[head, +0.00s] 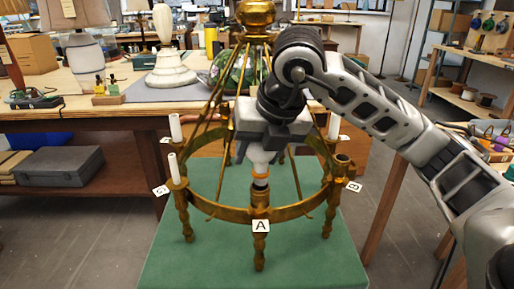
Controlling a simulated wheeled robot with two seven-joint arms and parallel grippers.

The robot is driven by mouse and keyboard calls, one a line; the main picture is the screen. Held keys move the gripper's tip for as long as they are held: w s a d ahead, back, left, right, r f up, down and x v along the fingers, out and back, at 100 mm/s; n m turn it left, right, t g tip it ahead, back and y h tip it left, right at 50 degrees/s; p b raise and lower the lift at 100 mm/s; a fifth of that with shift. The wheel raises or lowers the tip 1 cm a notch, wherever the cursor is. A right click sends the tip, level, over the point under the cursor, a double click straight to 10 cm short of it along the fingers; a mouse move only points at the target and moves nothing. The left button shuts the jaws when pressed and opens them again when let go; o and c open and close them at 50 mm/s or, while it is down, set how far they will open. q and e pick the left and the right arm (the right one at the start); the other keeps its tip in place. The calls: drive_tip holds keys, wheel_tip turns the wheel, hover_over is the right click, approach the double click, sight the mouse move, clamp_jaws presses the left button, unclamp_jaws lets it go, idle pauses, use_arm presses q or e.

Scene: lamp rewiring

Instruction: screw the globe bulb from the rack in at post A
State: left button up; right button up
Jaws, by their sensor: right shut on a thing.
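A brass ring chandelier (222,213) stands on a green-topped stand (190,258). Post A is at the front of the ring, marked by a white A label (260,226). My right gripper (260,152) is above the front of the ring, pointing down. It is shut on a white bulb (258,162), which stands roughly upright with its lower end at the top of post A. An orange band and a dark part show below the bulb's white glass. I cannot tell whether its thread is engaged. My left gripper is not in view. I cannot make out the rack for certain.
White candle sleeves (173,168) stand on other posts, and a brass cup (343,162) at the right has none. Brass rods slope up to a central finial (255,14) behind my gripper. A wooden workbench (90,112) with lamps is behind. A grey case (60,166) lies on its lower shelf.

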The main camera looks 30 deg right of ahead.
wheel_tip(320, 180, down, 2)
drive_tip(key=shift+b, duration=0.75)
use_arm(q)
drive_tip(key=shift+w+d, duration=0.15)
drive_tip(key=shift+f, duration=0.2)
use_arm(e)
drive_tip(key=shift+w, duration=0.15)
use_arm(q)
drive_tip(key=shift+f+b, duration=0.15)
drive_tip(key=shift+b, duration=0.15)
use_arm(e)
drive_tip(key=shift+f, duration=0.2)
drive_tip(key=shift+c, duration=0.3)
